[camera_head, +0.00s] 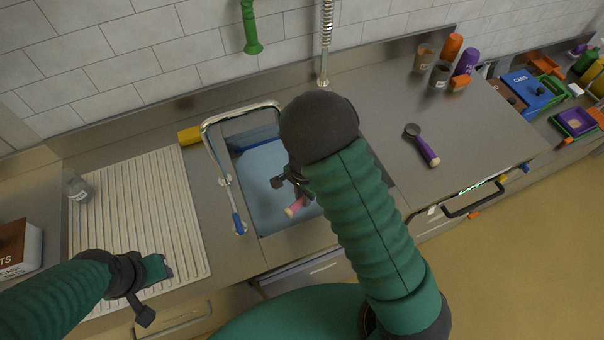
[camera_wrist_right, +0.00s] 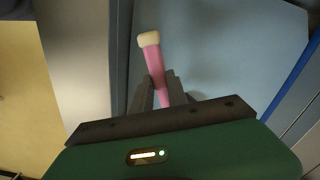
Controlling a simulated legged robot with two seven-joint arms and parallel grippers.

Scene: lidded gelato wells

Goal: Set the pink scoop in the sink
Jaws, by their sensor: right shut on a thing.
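The pink scoop (camera_head: 298,205) shows by its pink handle with a pale end, over the sink near its front edge. In the right wrist view the pink handle (camera_wrist_right: 155,68) stands between the two fingers. My right gripper (camera_head: 287,182) is shut on the handle; it also shows in the right wrist view (camera_wrist_right: 160,92). The scoop's head is hidden. The sink (camera_head: 262,185) has a light blue floor, partly covered by my right arm. I cannot tell whether the scoop touches the sink floor. My left gripper (camera_head: 152,290) is above the ribbed drainboard's front; its jaw opening is unclear.
A metal faucet (camera_head: 240,108) arches over the sink's left side. A purple-handled scoop (camera_head: 422,145) lies on the counter to the right. Several cups and bottles (camera_head: 440,68) stand at the back right. A small jar (camera_head: 76,187) stands left by the ribbed drainboard (camera_head: 150,210).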

